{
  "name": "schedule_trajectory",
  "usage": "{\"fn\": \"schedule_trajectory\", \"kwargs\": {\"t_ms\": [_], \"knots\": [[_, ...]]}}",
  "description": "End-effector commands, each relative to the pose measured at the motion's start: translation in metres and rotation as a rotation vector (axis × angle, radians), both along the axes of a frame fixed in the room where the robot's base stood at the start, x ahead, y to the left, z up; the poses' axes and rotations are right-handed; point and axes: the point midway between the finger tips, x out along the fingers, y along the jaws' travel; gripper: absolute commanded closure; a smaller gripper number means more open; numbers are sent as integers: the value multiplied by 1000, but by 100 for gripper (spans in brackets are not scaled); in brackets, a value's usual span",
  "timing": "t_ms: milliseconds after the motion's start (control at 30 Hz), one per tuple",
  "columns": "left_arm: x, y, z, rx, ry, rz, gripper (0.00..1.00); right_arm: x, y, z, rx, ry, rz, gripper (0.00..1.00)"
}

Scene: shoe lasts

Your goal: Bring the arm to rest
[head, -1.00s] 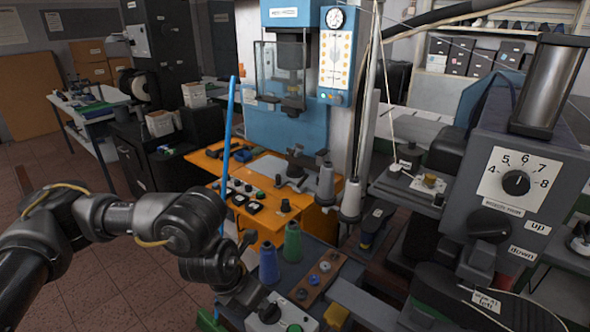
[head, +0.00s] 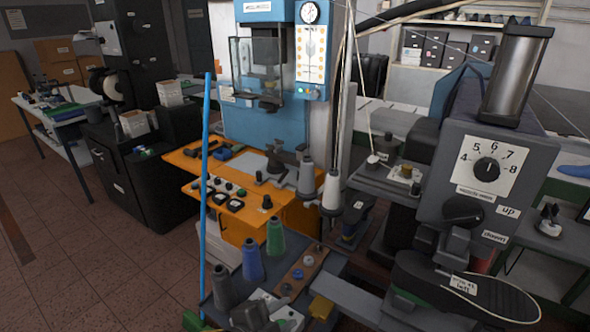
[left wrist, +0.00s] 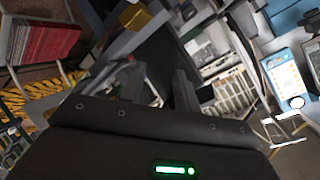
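My left gripper (left wrist: 157,88) shows in the left wrist view with its two dark fingers apart and nothing visible between them. No arm or gripper of mine is clear in the head view. My right gripper is in neither view. A black last-shaped piece (head: 480,298) with a label reading "left" sits low on the grey machine (head: 490,150) with the dial, at the right of the head view.
Green (head: 275,237), blue (head: 251,260) and grey (head: 222,287) thread cones stand at the front beside a tall blue pole (head: 206,200). Behind is an orange bench (head: 185,160) with a blue press. Tiled floor (head: 90,260) at the left is clear.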

Motion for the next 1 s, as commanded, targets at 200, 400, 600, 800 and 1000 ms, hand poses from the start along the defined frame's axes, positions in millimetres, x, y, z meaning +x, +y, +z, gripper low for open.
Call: {"fn": "schedule_trajectory", "kwargs": {"t_ms": [200, 400, 600, 800, 1000], "knots": [[-37, 94, -80, -149, 423, 482, 68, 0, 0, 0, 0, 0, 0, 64], [-98, 163, -136, -201, 709, 832, 68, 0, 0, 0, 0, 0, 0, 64], [-160, 208, -167, -214, 897, 1079, 68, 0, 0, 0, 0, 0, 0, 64], [-173, 221, -218, -204, 974, 1171, 68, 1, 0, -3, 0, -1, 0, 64], [-166, 218, -296, -182, 999, 1170, 68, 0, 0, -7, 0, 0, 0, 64]]}}
